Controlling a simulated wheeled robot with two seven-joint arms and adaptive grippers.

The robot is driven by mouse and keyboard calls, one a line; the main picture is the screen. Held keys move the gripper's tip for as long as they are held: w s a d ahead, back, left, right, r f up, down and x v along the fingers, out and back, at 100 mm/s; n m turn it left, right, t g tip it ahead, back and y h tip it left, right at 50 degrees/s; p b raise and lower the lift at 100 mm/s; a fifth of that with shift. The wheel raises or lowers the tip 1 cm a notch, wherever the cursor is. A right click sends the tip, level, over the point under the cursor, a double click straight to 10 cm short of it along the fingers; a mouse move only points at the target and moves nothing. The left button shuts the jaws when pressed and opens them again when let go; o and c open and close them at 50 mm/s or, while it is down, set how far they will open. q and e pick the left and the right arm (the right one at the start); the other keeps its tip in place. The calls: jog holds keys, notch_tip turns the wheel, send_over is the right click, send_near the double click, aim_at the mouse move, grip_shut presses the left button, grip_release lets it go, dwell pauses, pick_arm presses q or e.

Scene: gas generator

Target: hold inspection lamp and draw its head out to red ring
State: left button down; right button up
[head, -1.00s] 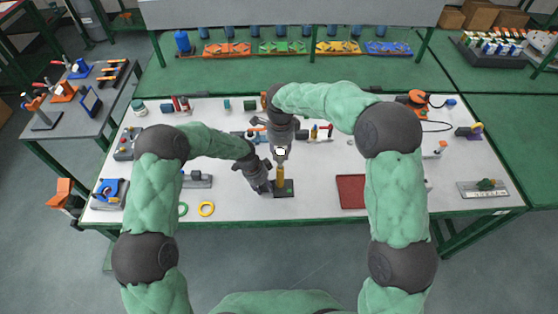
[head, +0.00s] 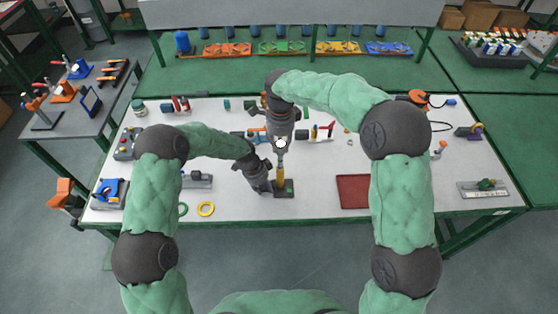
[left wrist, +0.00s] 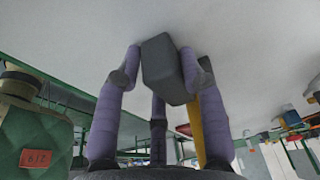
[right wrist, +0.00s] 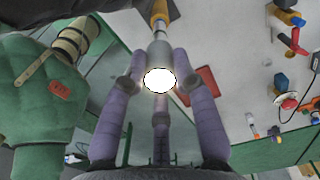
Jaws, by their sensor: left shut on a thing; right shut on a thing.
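The inspection lamp stands upright on the white bench, with a dark base (head: 290,193) and yellow stem (head: 281,174). A grey section of tube (head: 280,157) shows between the stem and the glowing lamp head (head: 281,144). My left gripper (head: 266,187) is shut on the base; its fingers press both sides of the dark block (left wrist: 165,70) in the left wrist view. My right gripper (head: 281,137) is shut on the lamp head from above; the lit face (right wrist: 160,80) shows between its fingers in the right wrist view. No red ring can be made out.
A red tray (head: 353,191) lies right of the lamp. A yellow ring (head: 206,209) and a green ring (head: 183,210) lie to the left near the front edge. Several small tools and fixtures stand behind my grippers. The bench between lamp and tray is clear.

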aim_at(280, 144)
jog(key=shift+r, duration=1.8)
jog(key=o, duration=1.1)
jog(key=shift+c, duration=0.2)
jog(key=shift+f, duration=0.1)
notch_tip(280, 144, up, 7)
